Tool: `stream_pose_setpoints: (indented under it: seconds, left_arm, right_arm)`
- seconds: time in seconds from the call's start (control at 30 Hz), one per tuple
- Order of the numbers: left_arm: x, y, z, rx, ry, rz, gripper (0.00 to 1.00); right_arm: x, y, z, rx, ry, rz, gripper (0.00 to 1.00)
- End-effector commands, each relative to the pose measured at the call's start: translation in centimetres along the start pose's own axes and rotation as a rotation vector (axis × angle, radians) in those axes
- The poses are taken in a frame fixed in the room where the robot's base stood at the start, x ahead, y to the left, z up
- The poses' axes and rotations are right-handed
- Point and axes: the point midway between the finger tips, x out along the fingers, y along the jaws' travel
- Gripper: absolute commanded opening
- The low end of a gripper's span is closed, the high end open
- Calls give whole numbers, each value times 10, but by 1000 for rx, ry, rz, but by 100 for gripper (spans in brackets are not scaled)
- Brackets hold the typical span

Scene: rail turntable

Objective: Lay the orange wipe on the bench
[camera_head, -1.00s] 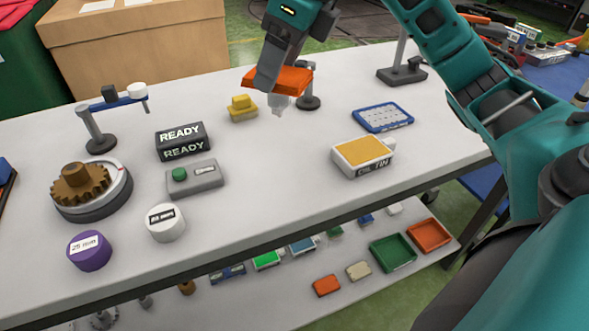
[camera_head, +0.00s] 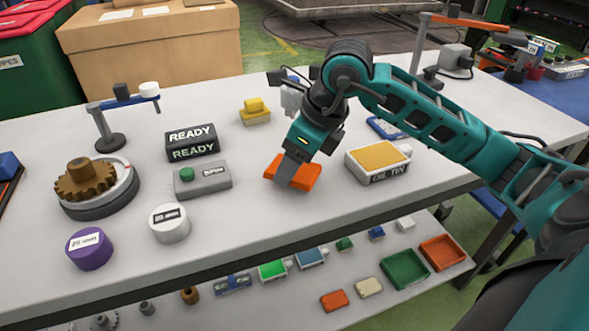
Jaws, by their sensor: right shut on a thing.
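The orange wipe (camera_head: 307,176) is a flat orange piece in the middle of the bench (camera_head: 262,222), between the grey button box and the oil tin. My right gripper (camera_head: 288,178) is shut on the wipe and points down at the bench top. The wipe is at or just above the surface; I cannot tell whether it touches. The gripper hides part of it. My left gripper is not in view.
The oil tin (camera_head: 378,161) stands close on the right. The grey button box (camera_head: 202,181) and READY sign (camera_head: 192,143) are to the left. A brown gear on a round base (camera_head: 98,190), a white cylinder (camera_head: 169,223) and a purple one (camera_head: 89,250) stand further left. The front middle is clear.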

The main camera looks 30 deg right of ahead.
Motion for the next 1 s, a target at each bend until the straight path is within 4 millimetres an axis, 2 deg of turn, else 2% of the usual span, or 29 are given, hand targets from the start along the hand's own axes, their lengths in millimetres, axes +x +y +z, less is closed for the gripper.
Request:
stream_pose_setpoints:
  seconds: [0.03, 0.1, 0.33, 0.5, 0.53, 0.77, 1.0]
  left_arm:
    - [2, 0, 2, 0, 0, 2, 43]
    - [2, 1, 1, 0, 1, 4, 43]
    - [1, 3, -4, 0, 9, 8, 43]
    - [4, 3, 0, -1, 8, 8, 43]
    - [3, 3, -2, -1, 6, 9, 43]
    - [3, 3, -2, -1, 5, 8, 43]
    - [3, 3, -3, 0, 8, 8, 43]
  right_arm:
    - [10, 1, -5, 1, 3, 3, 36]
    - [17, 1, -8, 1, 3, 3, 36]
    - [18, 0, -7, 0, -1, 0, 36]
    - [23, 0, -10, 0, 0, 0, 36]
    - [21, 0, -9, 0, 0, 0, 68]
    - [21, 0, -9, 0, 1, 2, 90]
    - [20, 1, -9, 0, 1, 2, 90]
